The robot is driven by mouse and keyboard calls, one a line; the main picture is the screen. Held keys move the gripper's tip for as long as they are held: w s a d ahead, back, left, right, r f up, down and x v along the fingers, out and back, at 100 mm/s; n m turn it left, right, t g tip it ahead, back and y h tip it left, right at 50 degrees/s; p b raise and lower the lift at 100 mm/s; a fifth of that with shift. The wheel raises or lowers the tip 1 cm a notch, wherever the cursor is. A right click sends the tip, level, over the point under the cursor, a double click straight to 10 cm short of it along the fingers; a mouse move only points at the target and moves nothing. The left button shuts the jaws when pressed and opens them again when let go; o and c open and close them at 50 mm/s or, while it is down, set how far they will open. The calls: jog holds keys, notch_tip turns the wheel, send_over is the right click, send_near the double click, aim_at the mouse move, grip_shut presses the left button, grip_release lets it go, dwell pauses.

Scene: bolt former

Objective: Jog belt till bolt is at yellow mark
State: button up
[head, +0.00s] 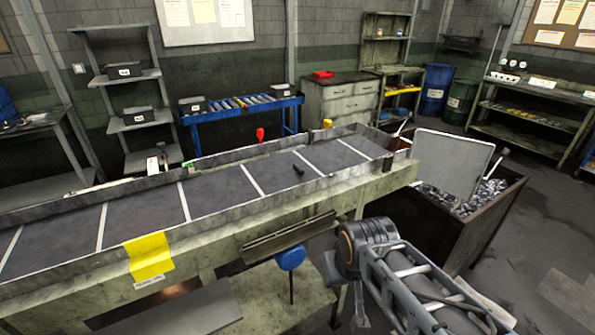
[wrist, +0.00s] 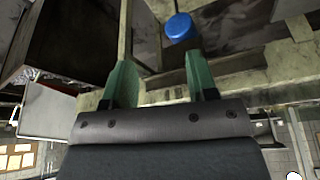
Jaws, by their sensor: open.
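The belt (head: 225,190) runs from the lower left to the upper right in the head view, crossed by white lines. A small dark piece, seemingly the bolt (head: 298,169), lies on the belt toward its right end. The yellow mark (head: 150,257) is on the near rail at the left, well to the left of the bolt. In the wrist view my gripper (wrist: 159,78) is open, its two green fingers apart with nothing held between them. In the head view my arm is at the lower right, in front of the belt frame; the fingers cannot be made out there.
A red piece (head: 260,134), a green piece (head: 187,164) and a yellow piece (head: 327,123) are along the far rail. A blue round seat-like thing (head: 291,258) is below the near rail. A bin (head: 489,221) of metal parts with a grey panel (head: 449,164) stands right.

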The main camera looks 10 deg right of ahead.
grip_shut()
dwell(1.5)
